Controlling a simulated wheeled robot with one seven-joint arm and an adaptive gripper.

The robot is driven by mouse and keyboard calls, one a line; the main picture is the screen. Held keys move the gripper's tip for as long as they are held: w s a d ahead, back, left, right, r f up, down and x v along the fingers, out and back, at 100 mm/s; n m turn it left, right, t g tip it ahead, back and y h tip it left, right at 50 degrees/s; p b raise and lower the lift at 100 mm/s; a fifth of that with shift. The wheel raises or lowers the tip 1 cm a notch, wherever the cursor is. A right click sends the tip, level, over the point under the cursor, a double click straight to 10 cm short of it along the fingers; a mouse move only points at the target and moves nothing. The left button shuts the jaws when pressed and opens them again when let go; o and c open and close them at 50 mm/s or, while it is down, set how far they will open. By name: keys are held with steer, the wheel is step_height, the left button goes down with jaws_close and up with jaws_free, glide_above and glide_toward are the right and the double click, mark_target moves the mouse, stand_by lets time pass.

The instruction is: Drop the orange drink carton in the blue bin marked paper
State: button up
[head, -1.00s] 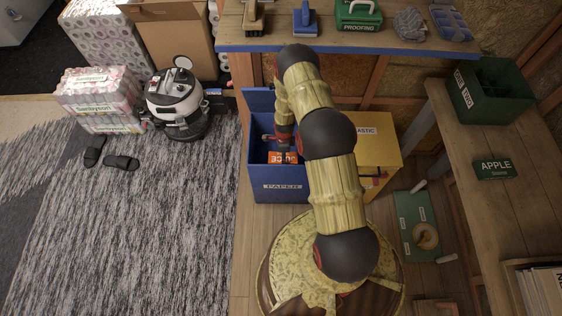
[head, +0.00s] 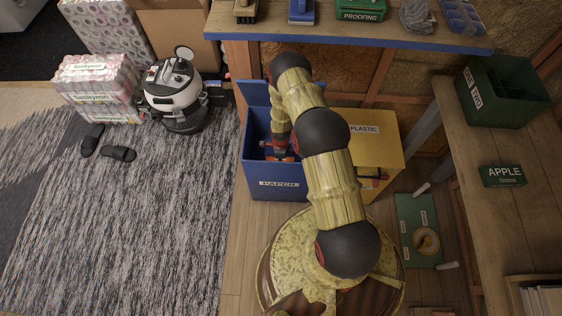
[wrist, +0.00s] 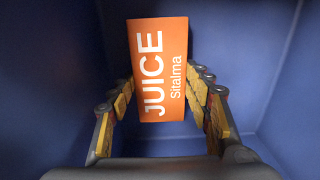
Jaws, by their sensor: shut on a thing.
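The blue bin (head: 300,187) marked paper stands on the floor below the workbench, with its lid raised at the back. My gripper (wrist: 160,82) is inside the bin, pointing down, with its fingers on both sides of the orange juice carton (wrist: 158,70). The gripper is shut on the carton. In the wrist view, the bin's blue inner walls surround the carton. In the head view, my arm hides part of the bin and most of the carton. I cannot tell whether the carton touches the bin floor.
A yellow plastic bin (head: 378,140) stands directly right of the blue one. The workbench (head: 350,44) overhangs behind. A green crate (head: 502,92) sits on the right table. A vacuum cleaner (head: 174,92) stands to the left, and the rug (head: 165,220) is mostly clear.

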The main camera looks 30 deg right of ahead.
steer(key=shift+f+b, duration=0.45)
steer(key=shift+f, duration=0.1)
steer(key=o, duration=0.9)
steer(key=shift+r, duration=0.1)
